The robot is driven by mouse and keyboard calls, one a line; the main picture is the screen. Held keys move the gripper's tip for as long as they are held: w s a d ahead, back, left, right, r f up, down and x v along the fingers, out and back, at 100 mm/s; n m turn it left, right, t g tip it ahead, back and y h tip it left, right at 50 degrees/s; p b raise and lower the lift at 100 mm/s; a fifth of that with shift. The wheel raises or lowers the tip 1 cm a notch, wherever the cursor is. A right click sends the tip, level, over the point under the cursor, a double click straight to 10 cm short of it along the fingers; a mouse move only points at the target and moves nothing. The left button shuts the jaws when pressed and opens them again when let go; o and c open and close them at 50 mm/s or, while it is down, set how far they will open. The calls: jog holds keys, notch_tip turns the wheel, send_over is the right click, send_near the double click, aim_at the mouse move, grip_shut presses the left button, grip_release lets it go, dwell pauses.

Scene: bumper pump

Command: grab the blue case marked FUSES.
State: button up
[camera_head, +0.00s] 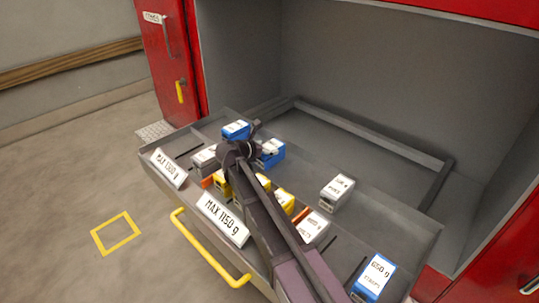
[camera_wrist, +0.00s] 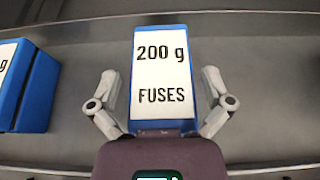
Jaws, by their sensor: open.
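The blue case marked FUSES (camera_wrist: 161,68), with a white "200 g" label, stands in the middle of the wrist view. In the head view I take it to be the blue case (camera_head: 275,154) partly hidden by my gripper. My gripper (camera_wrist: 160,80) is open, with one finger on each side of the case. The fingers look apart from its sides, though contact is hard to judge. In the head view my gripper (camera_head: 258,146) is over the drawer, largely hidden behind my arm.
Another blue case (camera_wrist: 38,92) stands close on the left, also in the head view (camera_head: 236,130). The pulled-out drawer (camera_head: 420,232) holds several grey, yellow, orange and blue cases. A white-labelled case (camera_head: 337,191) stands to the right. Drawer walls bound the space.

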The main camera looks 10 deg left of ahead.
aim_at(268, 148)
jog(key=c, duration=1.1)
jog(key=shift+o, duration=0.2)
jog(key=shift+r, duration=0.15)
notch_tip(268, 148, up, 10)
jog(key=p, duration=1)
